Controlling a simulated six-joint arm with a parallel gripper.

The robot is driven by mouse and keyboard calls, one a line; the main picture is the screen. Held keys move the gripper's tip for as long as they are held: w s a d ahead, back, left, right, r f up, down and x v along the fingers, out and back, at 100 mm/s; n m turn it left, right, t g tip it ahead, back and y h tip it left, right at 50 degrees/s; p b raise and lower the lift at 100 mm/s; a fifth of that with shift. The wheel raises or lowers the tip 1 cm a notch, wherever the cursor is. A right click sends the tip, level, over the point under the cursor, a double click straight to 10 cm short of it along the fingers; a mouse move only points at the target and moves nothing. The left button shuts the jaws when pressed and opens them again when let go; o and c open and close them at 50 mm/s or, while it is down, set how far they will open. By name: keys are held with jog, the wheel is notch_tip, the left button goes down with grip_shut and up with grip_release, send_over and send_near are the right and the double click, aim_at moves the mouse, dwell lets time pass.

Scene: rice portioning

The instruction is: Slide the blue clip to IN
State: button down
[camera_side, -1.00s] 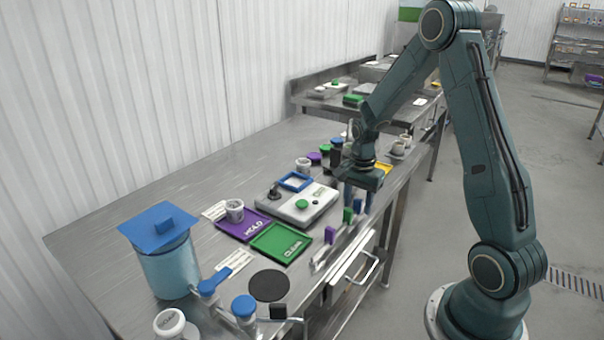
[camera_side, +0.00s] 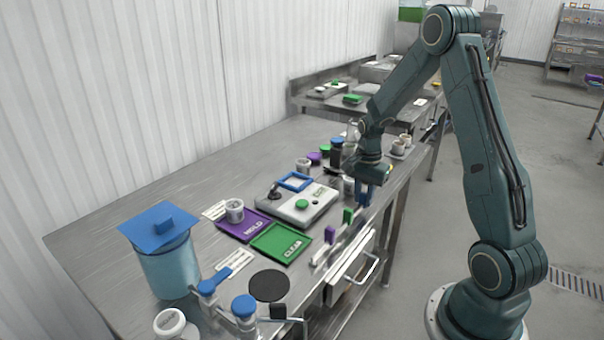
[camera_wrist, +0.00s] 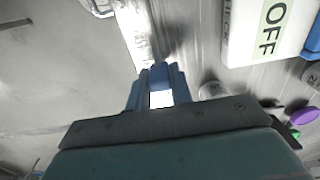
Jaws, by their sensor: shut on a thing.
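The blue clip (camera_wrist: 160,74) is between the fingertips of my gripper (camera_side: 362,196), at the far end of the pale rail (camera_side: 341,241) along the table's front edge. In the wrist view my gripper (camera_wrist: 159,88) is shut on the clip, with a finger on each side. The fingers are also blue and hide most of the clip in the side view. A green clip (camera_side: 348,216) and a purple clip (camera_side: 330,235) stand on the rail nearer the camera. I cannot read an IN mark on the rail.
A grey device (camera_side: 318,205) with a green button and an OFF label stands beside the rail. A purple HOLD tray (camera_side: 230,226) and a green CLEAR tray (camera_side: 281,242) lie left of it. A drawer handle (camera_side: 365,275) sticks out below the rail. Jars stand behind my gripper.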

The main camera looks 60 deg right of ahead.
jog(key=shift+d, duration=0.3)
jog(key=c, duration=1.2)
grip_release()
jog(key=shift+c, duration=0.2)
jog(key=shift+a+r, duration=0.1)
jog(key=shift+r, duration=0.05)
notch_tip(320, 180, up, 14)
jog(key=shift+f, duration=0.2)
